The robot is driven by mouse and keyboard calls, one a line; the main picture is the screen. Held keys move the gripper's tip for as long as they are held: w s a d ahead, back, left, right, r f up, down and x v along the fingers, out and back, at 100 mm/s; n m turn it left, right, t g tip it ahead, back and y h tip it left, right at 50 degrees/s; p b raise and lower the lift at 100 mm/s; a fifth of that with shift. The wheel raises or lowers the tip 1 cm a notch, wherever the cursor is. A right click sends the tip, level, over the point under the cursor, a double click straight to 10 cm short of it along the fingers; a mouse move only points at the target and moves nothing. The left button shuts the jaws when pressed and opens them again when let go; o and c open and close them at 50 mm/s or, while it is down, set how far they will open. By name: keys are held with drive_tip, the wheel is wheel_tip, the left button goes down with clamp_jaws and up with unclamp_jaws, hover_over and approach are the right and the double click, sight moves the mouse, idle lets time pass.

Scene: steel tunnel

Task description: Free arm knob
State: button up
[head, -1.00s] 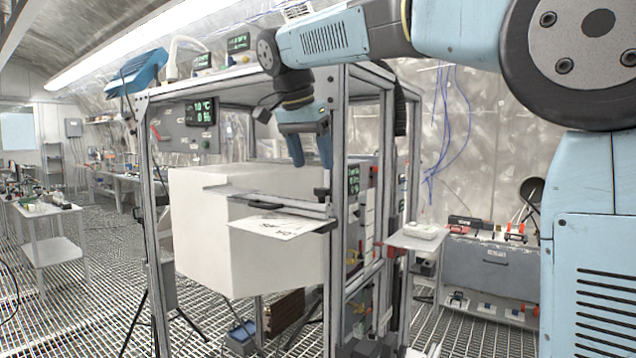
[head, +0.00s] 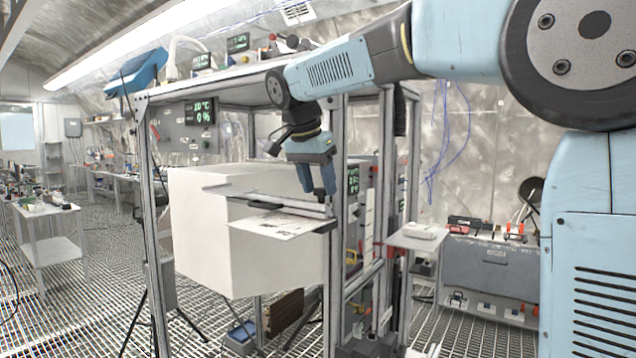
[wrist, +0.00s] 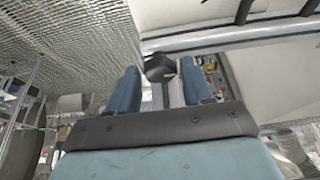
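The black knob (wrist: 158,67) sits at the end of a grey metal arm in the wrist view. It appears between my two blue fingers, beyond their tips. I cannot tell whether the fingers touch it. In the head view the grey arm (head: 270,200) runs across the front of the white box to the front post. My gripper (head: 320,188) is at the post end of that arm, pointing down, and hides the knob there. My gripper also shows in the wrist view (wrist: 160,78), with its fingers apart and nothing gripped.
A large white box (head: 205,235) fills the metal frame. The front post (head: 339,270) stands close to my gripper. A small shelf (head: 412,240) lies to the right.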

drive_tip(key=c, duration=0.7)
drive_tip(key=shift+n, duration=0.3)
drive_tip(key=n, duration=0.1)
drive_tip(key=n+y, duration=0.1)
drive_tip(key=shift+s+d+n+t, duration=0.1)
drive_tip(key=shift+d+n+t, duration=0.2)
drive_tip(key=shift+n, duration=0.1)
drive_tip(key=n+y, duration=0.1)
drive_tip(key=n, duration=0.2)
drive_tip(key=shift+d+n+y, duration=0.15)
drive_tip(key=shift+n+y, duration=0.15)
drive_tip(key=n, duration=0.2)
drive_tip(key=n+y, duration=0.1)
drive_tip(key=n, duration=0.1)
drive_tip(key=n+y, duration=0.1)
drive_tip(key=n, duration=0.1)
drive_tip(key=shift+d+n, duration=0.3)
drive_tip(key=shift+y, duration=0.3)
drive_tip(key=o, duration=1)
